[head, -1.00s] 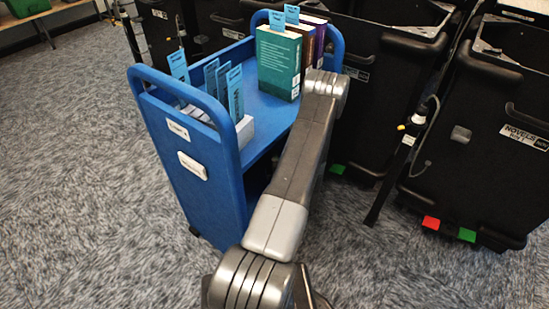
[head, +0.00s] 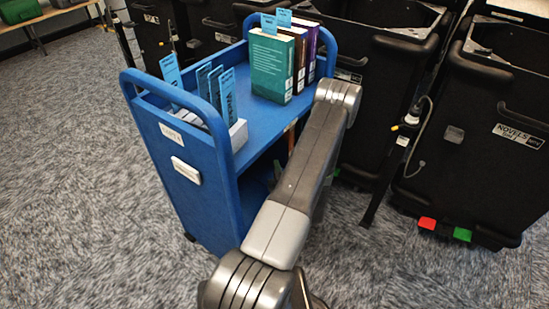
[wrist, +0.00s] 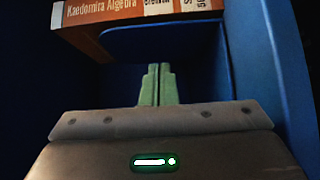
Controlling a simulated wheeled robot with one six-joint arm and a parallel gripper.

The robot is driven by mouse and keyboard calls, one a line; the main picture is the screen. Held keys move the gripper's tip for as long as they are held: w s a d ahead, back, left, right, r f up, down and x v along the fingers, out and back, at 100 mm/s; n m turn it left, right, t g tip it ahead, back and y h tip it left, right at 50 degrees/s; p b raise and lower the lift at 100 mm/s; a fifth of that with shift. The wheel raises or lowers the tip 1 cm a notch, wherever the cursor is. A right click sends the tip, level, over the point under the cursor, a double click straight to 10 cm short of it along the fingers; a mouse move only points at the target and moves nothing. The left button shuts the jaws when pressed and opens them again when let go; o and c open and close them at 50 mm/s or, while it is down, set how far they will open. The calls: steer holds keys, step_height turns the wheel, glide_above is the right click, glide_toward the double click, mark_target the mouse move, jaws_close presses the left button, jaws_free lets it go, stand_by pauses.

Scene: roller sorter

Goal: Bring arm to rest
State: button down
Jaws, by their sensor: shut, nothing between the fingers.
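My gripper (wrist: 157,85) shows in the wrist view with its two green fingers together and nothing between them. It is low at the blue cart (head: 190,185), with blue panels around it in the wrist view. An orange book (wrist: 110,14) labelled "Kaedomira Algebra" lies ahead of and above the fingertips, apart from them as far as I can tell. In the head view my arm reaches along the right side of the cart and bends down at its far end. The gripper itself is not clearly visible there.
The cart's top shelf holds a teal book (head: 272,68), purple and brown books behind it, and blue marker cards (head: 222,92). Black bins (head: 480,130) stand close along the right and back. Open carpet (head: 75,150) lies to the left.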

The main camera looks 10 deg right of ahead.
steer(key=s, duration=0.8)
steer(key=shift+w, duration=0.15)
glide_toward(272, 149)
steer(key=w, duration=0.5)
steer(key=shift+w+f, duration=0.15)
steer(key=shift+w, duration=0.05)
steer(key=shift+a, duration=0.1)
